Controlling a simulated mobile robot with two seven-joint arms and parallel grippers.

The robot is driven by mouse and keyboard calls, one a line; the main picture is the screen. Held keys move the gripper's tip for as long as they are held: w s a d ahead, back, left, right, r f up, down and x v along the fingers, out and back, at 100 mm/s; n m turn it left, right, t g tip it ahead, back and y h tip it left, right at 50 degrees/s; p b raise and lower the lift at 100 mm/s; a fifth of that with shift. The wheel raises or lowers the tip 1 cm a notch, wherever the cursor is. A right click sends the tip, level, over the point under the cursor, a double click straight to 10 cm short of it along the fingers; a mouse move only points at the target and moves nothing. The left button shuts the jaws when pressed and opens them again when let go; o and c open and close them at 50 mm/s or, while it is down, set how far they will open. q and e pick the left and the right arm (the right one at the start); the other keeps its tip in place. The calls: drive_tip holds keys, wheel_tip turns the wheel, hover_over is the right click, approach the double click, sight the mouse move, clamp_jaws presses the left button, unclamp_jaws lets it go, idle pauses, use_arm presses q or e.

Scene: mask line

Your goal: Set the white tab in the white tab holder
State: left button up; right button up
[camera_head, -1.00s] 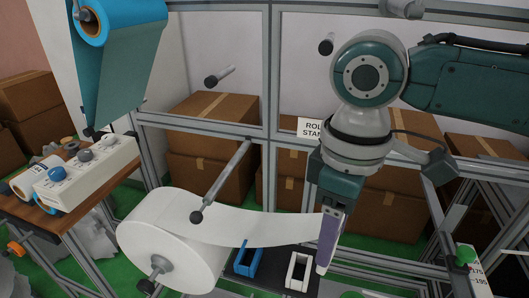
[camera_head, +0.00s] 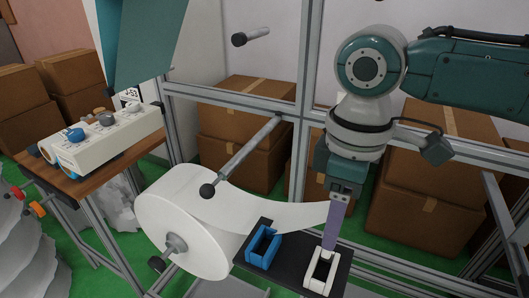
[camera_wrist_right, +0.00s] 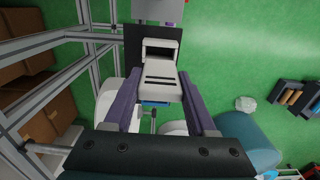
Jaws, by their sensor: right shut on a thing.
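My right gripper (camera_head: 330,245) points down with its purple fingers shut on the white tab. In the right wrist view, the white tab (camera_wrist_right: 159,88) shows between the two fingers as a pale block with two dark slots. In the head view the fingers hide the tab; the white strip (camera_head: 285,214) runs from the roll to them. The white tab holder (camera_head: 313,280), an open white frame, stands right below the fingertips. It also shows in the wrist view (camera_wrist_right: 160,44), just beyond the tab. I cannot tell whether tab and holder touch. My left gripper is not in view.
A blue holder (camera_head: 262,248) stands left of the white one on a black plate (camera_head: 285,266). The large white roll (camera_head: 180,225) is close on the left. A metal rod (camera_head: 240,157) and frame posts stand behind. A control box (camera_head: 110,138) sits on a side table.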

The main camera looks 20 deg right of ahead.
drive_tip(key=shift+f+b, duration=1.9)
drive_tip(key=shift+f, duration=0.05)
drive_tip(key=shift+f+b, duration=0.9)
drive_tip(key=shift+f, duration=1.1)
drive_tip(key=shift+r+p, duration=0.1)
drive_tip(key=shift+p, duration=0.3)
drive_tip(key=shift+f, duration=0.35)
drive_tip(key=o, duration=1.4)
drive_tip(key=shift+o, duration=0.2)
